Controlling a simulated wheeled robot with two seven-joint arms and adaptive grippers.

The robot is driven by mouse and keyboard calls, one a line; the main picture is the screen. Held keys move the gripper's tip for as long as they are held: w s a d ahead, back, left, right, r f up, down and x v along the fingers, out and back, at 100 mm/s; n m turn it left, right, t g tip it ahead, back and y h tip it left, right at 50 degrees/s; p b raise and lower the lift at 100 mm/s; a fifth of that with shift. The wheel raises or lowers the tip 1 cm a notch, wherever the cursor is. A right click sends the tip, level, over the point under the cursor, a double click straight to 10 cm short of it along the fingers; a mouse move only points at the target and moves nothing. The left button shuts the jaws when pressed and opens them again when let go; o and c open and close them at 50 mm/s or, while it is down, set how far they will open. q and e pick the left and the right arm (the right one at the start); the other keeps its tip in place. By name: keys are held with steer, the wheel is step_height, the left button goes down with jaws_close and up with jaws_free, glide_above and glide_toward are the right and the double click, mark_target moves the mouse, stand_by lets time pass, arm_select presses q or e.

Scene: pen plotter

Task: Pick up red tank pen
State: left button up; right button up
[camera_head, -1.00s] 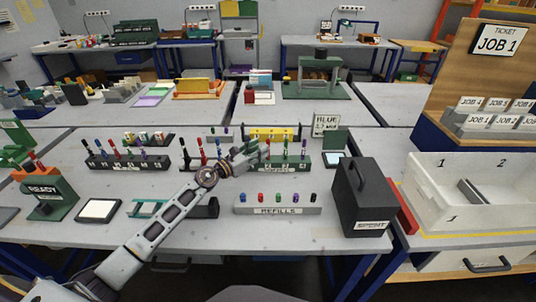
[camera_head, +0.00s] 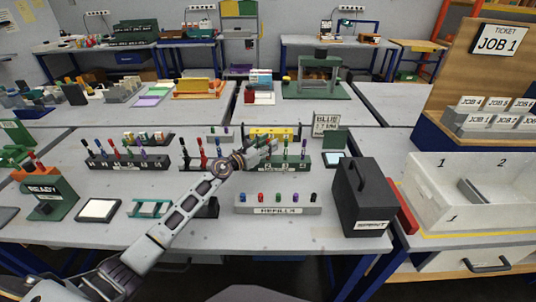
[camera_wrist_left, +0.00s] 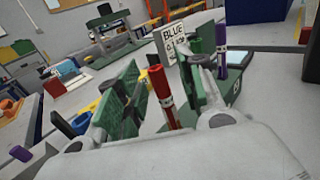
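The red tank pen (camera_wrist_left: 160,88) stands upright between the two green-padded fingers of my left gripper (camera_wrist_left: 158,72) in the left wrist view. Small gaps show on both sides of the pen, so the fingers are open around it. In the head view, my left gripper (camera_head: 266,150) is at the left end of the dark green pen rack (camera_head: 299,165) on the right of the table; it largely hides the red pen there. My right gripper is not in view.
A green pen (camera_head: 285,148) and a purple pen (camera_head: 304,148) stand in the same rack. The refills block (camera_head: 277,210) is in front, with a black box (camera_head: 361,197) to its right. A sign reading BLUE (camera_head: 325,123) stands behind.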

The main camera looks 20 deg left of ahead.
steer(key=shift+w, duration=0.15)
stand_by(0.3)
arm_select(q)
jaws_close()
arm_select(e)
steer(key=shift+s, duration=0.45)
arm_select(q)
steer(key=shift+r, duration=0.2)
